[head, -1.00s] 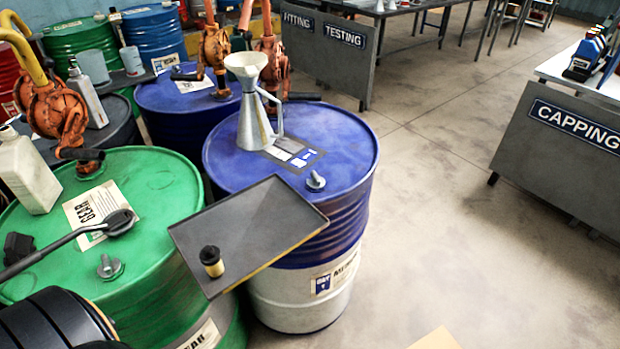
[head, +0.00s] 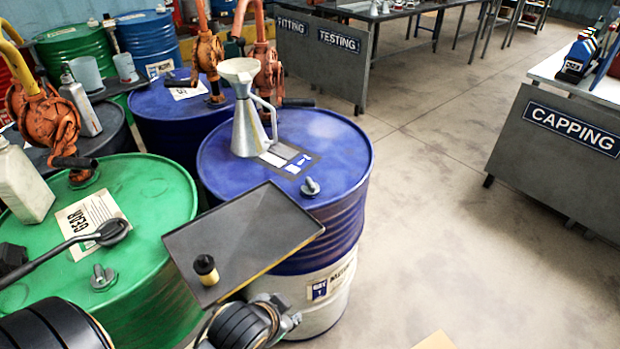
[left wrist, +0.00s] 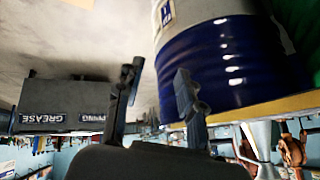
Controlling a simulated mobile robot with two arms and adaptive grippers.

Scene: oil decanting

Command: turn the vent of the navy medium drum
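The navy medium drum (head: 340,215) stands at the centre of the head view, blue above with a white lower band and label. Its vent (head: 311,187), a grey winged knob, sits on the lid near the front right edge. In the left wrist view, which is upside down, the drum's side (left wrist: 225,65) shows but the vent does not. My left gripper (head: 284,312) is low in front of the drum, below the lid and apart from the vent. In the left wrist view its fingers (left wrist: 159,68) are apart with nothing between them. My right gripper is out of view.
A metal funnel jug (head: 247,125) stands on the navy lid. A dark tray (head: 260,220) holding a small black-capped yellow jar (head: 206,269) juts out in front. A green drum (head: 150,190) stands left.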

